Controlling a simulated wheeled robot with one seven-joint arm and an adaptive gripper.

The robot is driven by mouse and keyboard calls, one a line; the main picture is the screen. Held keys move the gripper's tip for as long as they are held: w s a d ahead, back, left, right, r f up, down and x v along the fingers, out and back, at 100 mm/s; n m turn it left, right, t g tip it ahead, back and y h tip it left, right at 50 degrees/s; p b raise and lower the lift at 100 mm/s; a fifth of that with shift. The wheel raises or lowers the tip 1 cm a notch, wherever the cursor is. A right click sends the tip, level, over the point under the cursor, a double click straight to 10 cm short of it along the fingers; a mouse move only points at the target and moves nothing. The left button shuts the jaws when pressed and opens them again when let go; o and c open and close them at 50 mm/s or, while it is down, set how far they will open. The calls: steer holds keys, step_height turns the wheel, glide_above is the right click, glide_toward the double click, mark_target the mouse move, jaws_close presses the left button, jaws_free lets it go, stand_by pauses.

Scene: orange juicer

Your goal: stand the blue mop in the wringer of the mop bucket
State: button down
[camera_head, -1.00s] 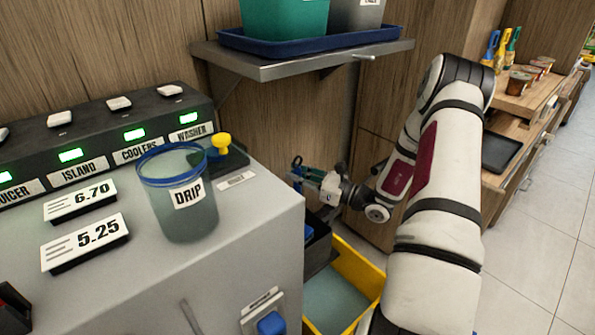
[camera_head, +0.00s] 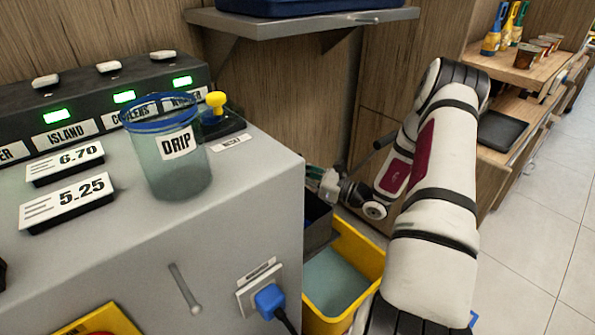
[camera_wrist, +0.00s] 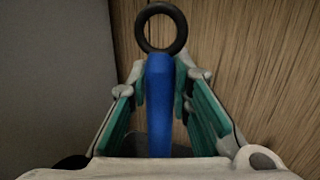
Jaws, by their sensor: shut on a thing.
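The yellow mop bucket (camera_head: 372,262) stands on the floor at the right of the grey cabinet and holds grey-green water. Its dark wringer (camera_head: 316,228) shows at the bucket's left, partly hidden by the cabinet. In the head view, my gripper (camera_head: 318,180) is above the wringer side of the bucket, close to the cabinet edge. In the wrist view, the blue mop's handle (camera_wrist: 160,105) stands between the green finger pads of my gripper (camera_wrist: 163,98), with a black ring at its end. The gripper is shut on it. The mop's lower end is hidden.
The grey cabinet (camera_head: 235,210) carries a drip cup (camera_head: 170,165), price signs and a yellow knob (camera_head: 215,101). A blue plug (camera_head: 270,300) sticks out of its front. A metal shelf (camera_head: 300,24) is overhead. Wood panels stand close behind; open floor lies right.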

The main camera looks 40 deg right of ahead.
stand_by(0.4)
steer(key=c, duration=1.4)
jaws_free()
steer(key=shift+o, duration=0.2)
steer(key=shift+s, duration=0.1)
steer(key=v, duration=1.2)
